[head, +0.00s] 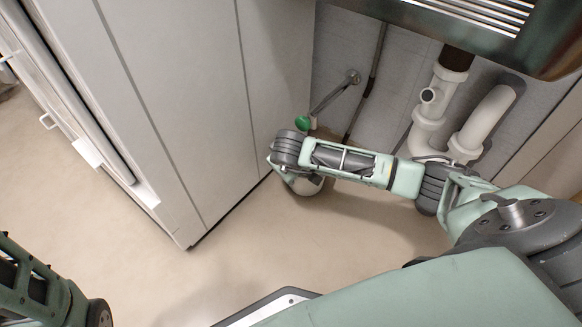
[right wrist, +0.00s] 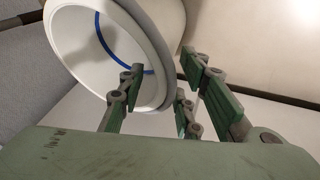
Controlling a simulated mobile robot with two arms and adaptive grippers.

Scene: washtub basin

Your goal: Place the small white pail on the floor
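The small white pail (right wrist: 75,60) fills the upper left of the right wrist view, with its open mouth tilted towards the camera and a blue line inside. My right gripper (right wrist: 160,85) has one finger inside the mouth and two outside, converging on the rim wall. My left gripper is out of view.
A tall white cabinet (head: 180,100) stands to the left of my right wrist, close to it. White drain pipes (head: 430,115) and a green valve handle (head: 300,121) are at the wall. A metal basin edge (head: 470,25) overhangs at top right. Floor shows clear in front.

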